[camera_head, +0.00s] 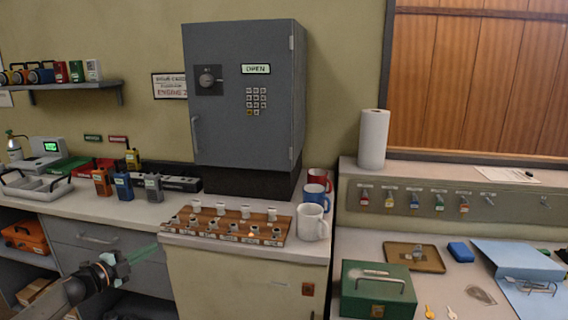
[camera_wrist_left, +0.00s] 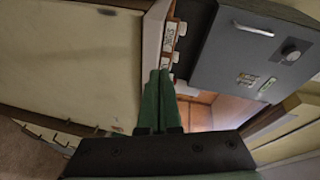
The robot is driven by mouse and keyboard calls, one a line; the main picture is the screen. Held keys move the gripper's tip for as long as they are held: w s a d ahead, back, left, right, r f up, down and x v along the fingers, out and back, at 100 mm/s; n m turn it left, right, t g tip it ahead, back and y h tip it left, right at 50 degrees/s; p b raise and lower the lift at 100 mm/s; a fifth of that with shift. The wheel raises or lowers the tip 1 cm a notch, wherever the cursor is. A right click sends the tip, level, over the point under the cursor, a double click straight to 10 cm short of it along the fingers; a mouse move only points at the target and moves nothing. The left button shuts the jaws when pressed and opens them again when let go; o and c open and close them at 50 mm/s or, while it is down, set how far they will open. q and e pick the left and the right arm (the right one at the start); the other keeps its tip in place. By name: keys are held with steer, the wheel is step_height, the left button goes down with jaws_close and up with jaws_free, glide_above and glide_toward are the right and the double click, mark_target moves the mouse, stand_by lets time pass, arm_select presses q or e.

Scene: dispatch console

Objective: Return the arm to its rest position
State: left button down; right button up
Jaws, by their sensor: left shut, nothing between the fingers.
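My left gripper (camera_head: 143,253) comes in from the lower left in the head view, in front of the counter's drawers and below the counter top. Its green fingers are shut together and empty, pointing right toward the cabinet front under the switch board. In the left wrist view the shut green fingers (camera_wrist_left: 158,100) stand in the middle, with the cream cabinet front on the left and the grey safe (camera_wrist_left: 255,60) beyond on the right. My right gripper does not show in either view.
A wooden board of switches (camera_head: 226,226) lies on the counter below the grey safe (camera_head: 240,100). Red, blue and white mugs (camera_head: 311,222) stand at its right. Several radios (camera_head: 123,186) stand at left. A green cash box (camera_head: 378,291) sits on the right desk.

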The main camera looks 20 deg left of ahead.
arm_select(q)
steer(key=s+d+f+n+g+p, duration=0.1)
steer(key=s+d+f+n, duration=0.3)
steer(key=d+f, duration=0.65)
steer(key=s+d+f+n+g+p, duration=0.1)
steer(key=s+d+f+n, duration=0.2)
steer(key=s+d+f, duration=0.8)
steer(key=s+d+n+g+p, duration=0.1)
steer(key=s+d+n+g, duration=0.3)
steer(key=s+d, duration=1.2)
steer(key=d+n, duration=0.1)
steer(key=n, duration=0.3)
steer(key=shift+s+r+g+y, duration=0.15)
steer(key=shift+s+g+y, duration=0.2)
steer(key=shift+g+y, duration=0.05)
